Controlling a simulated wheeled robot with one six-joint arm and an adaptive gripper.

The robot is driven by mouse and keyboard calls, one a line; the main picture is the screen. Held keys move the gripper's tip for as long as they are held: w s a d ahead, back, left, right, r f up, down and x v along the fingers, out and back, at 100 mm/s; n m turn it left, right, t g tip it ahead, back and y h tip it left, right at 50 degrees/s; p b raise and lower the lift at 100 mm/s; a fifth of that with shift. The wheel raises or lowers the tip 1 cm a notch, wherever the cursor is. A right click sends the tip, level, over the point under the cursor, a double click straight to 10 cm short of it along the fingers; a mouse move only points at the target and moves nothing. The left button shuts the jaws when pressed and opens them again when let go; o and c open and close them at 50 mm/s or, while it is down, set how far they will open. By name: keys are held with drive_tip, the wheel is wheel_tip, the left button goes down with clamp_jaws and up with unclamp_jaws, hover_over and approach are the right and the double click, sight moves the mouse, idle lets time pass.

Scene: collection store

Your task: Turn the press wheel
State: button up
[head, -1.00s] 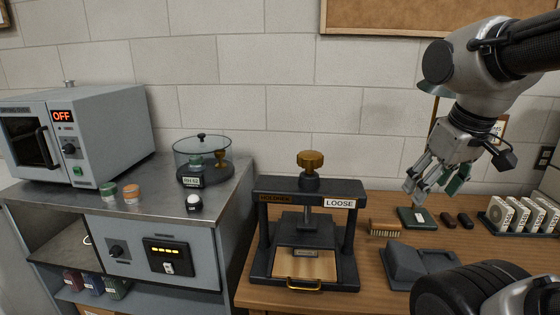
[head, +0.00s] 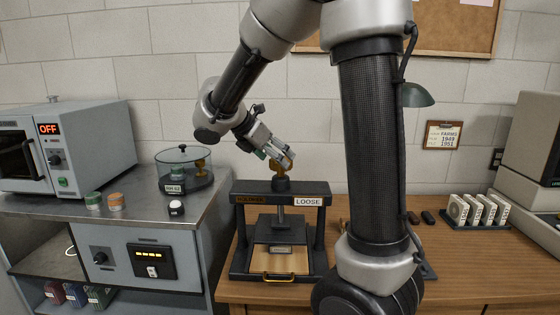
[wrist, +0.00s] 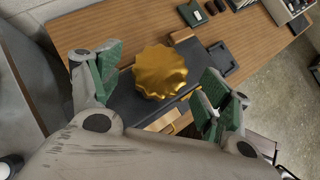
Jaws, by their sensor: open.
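The press (head: 322,238) is a dark frame standing on the wooden bench, with a label reading LOOSE on its crossbar. Its brass press wheel (head: 279,184) sits on top, partly hidden by my gripper in the head view. In the wrist view the scalloped wheel (wrist: 160,71) lies between the fingers, slightly above the middle. My gripper (head: 285,160) is open, tilted down at the wheel from its upper side. In the wrist view the green finger pads of my gripper (wrist: 160,85) stand apart on both sides of the wheel, with gaps showing. I see no clear contact.
A steel cabinet (head: 190,262) left of the press carries an oven (head: 65,147) showing OFF and a glass-covered dish (head: 184,172). A rack of white cards (head: 478,211) stands on the bench (head: 470,265) at right. My arm hides the bench right of the press.

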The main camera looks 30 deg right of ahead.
drive_tip(key=shift+x, duration=1.55)
drive_tip(key=shift+d, duration=0.1)
drive_tip(key=c, duration=1)
